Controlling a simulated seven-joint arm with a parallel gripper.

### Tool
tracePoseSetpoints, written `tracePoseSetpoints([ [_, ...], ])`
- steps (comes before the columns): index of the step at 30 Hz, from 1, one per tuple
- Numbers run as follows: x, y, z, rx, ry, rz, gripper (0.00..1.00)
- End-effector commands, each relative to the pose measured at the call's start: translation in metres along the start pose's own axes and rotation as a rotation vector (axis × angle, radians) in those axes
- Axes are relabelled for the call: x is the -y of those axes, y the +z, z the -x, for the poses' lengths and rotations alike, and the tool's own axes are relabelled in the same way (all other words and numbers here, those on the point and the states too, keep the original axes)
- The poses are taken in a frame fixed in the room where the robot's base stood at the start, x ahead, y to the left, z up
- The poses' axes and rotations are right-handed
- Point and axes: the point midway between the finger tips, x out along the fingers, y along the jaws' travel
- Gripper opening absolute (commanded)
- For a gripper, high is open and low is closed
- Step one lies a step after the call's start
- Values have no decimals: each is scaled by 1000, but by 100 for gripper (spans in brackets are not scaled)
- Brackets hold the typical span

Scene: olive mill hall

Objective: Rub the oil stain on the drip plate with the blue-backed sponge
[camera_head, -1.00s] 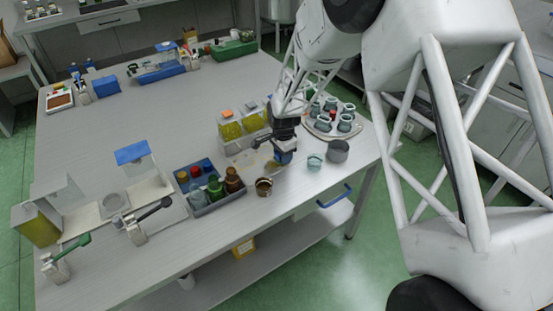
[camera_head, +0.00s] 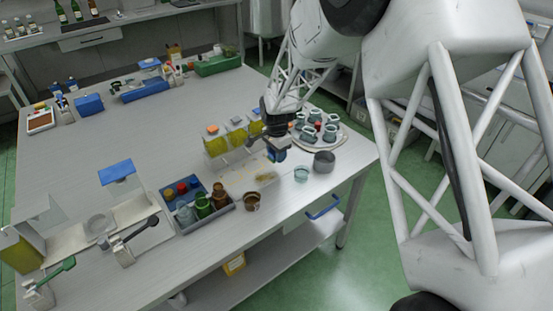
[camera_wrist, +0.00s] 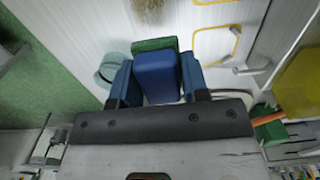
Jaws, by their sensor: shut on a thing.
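My gripper (camera_head: 275,148) is shut on the blue-backed sponge (camera_wrist: 157,75); the sponge's green side shows at its far edge in the wrist view. The blue fingers (camera_wrist: 122,88) press on both its sides. In the head view the sponge looks held above the table, but the exact gap cannot be told. The brownish oil stain (camera_head: 266,178) lies just below and left of the gripper in the head view. It also shows at the top of the wrist view (camera_wrist: 150,8), beyond the sponge. The drip plate's outline is hard to tell from the pale tabletop.
A brown cup (camera_head: 253,201), a teal cup (camera_head: 301,174) and a grey pot (camera_head: 324,161) stand close around the stain. A grey crate of jars (camera_head: 220,212) is to the left. Yellow-filled containers (camera_head: 216,145) and a round tray of cups (camera_head: 336,137) flank the gripper.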

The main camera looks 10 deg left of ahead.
Motion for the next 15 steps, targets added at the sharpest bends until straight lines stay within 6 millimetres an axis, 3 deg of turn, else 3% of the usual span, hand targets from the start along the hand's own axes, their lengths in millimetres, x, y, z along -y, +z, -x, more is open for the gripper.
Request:
tracePoseSetpoints([
  [6,0,0,16,-1,-2,0,16],
  [15,0,0,17,0,-1,0,16],
])
